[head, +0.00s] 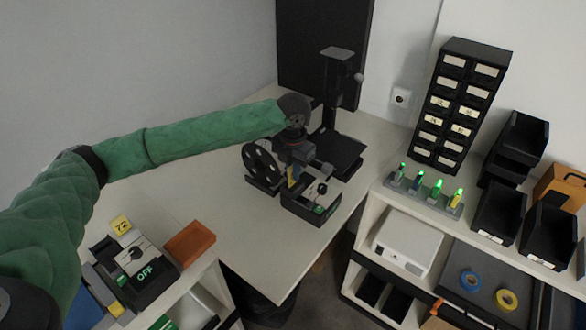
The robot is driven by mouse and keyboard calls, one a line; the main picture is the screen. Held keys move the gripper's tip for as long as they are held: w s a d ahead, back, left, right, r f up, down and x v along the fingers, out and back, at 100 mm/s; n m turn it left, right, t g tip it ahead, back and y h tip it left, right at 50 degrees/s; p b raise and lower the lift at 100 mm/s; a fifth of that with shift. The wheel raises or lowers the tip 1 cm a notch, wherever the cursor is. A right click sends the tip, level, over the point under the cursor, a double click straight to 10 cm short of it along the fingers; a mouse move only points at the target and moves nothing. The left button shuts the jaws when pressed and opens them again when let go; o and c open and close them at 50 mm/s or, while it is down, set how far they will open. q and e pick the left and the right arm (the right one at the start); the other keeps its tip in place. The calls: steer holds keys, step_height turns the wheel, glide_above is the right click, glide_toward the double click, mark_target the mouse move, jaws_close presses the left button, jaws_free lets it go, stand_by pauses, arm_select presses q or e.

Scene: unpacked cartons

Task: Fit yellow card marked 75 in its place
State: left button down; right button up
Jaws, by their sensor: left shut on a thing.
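My left gripper (293,170) reaches in from the left and points down at the back left of a dark box-shaped device (312,207) on the table. It is shut on a small yellow card (291,177). Only a narrow strip of the card shows, and its number cannot be read. The card is at the device's back edge; I cannot tell whether it touches the device. The device has a grey top with a round black knob and a green patch. My right gripper is not in view.
A similar device reading OFF (146,274) stands at lower left, with a yellow card marked 72 (120,224) at its back. A black reel (261,165) and a dark stand (338,150) flank my gripper. The table front (240,235) is clear.

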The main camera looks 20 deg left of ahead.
arm_select(q)
steer(key=shift+f, duration=1.15)
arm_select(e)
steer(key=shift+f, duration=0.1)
arm_select(q)
steer(key=c, duration=1.4)
jaws_free()
